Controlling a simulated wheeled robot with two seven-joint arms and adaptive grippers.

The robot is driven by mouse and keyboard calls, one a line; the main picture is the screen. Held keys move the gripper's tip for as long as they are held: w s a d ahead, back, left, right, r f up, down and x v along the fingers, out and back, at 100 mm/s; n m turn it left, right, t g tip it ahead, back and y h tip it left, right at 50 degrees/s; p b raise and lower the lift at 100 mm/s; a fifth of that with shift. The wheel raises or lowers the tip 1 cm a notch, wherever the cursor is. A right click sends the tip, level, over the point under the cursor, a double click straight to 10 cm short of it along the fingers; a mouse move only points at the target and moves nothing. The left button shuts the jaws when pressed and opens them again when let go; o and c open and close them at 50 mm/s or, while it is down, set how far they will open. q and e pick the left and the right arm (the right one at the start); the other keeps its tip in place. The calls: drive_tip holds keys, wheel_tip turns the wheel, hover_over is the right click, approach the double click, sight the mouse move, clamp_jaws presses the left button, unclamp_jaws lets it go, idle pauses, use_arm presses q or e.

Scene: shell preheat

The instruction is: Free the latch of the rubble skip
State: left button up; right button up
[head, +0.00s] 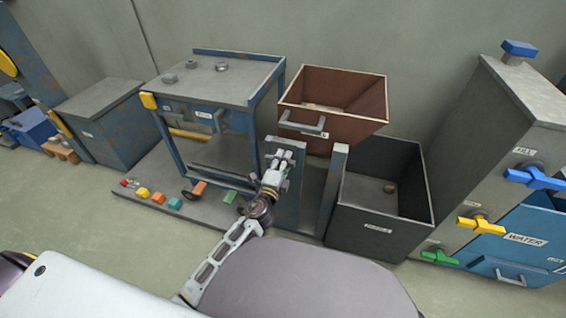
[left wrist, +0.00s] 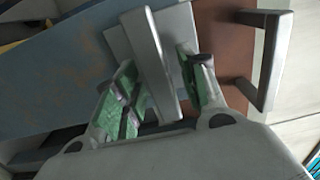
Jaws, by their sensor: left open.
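The rubble skip (head: 335,118) is a rusty brown open bin with a grey handle, held up between blue posts; its brown side and grey handle also show in the left wrist view (left wrist: 226,45). The latch (head: 283,152) is a grey bar on a grey plate at the top of the left blue post. My left gripper (head: 275,176) is at this post, just in front of the latch. In the left wrist view the latch bar (left wrist: 150,60) lies between the open green-padded fingers (left wrist: 160,88); firm contact cannot be told. My right gripper is not in view.
A dark open bin (head: 380,225) stands on the floor right of the posts. A blue-framed bench (head: 215,80) stands to the left, with small coloured blocks (head: 160,198) on the base before it. A grey cabinet with coloured valves (head: 490,150) is at the right.

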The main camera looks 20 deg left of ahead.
use_arm(q)
drive_tip(key=shift+s, duration=0.2)
drive_tip(key=s, duration=1.1)
drive_tip(key=shift+s+a, duration=0.2)
drive_tip(key=shift+s, duration=0.1)
idle(0.5)
idle(0.6)
